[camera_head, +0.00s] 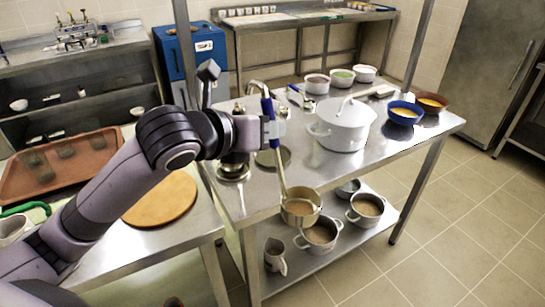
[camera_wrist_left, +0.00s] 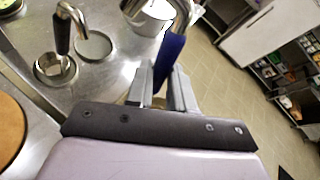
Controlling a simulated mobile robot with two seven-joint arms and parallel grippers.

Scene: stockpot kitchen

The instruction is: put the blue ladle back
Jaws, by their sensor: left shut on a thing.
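My left gripper (camera_head: 273,132) is shut on the blue handle (camera_head: 268,108) of the ladle. The ladle hangs nearly upright, its metal bowl (camera_head: 300,209) low at the table's front edge. In the left wrist view the gripper (camera_wrist_left: 161,88) closes around the blue handle (camera_wrist_left: 170,52); the bowl is hidden there. In the left wrist view a black-handled tool (camera_wrist_left: 62,32) stands in the holder (camera_wrist_left: 55,68), beside the round disc (camera_wrist_left: 94,47). My right gripper is not in view.
Blue (camera_head: 404,113) and brown (camera_head: 432,103) bowls sit at the right. Pots (camera_head: 320,236) stand on the lower shelf. A wooden board (camera_head: 160,200) lies at left.

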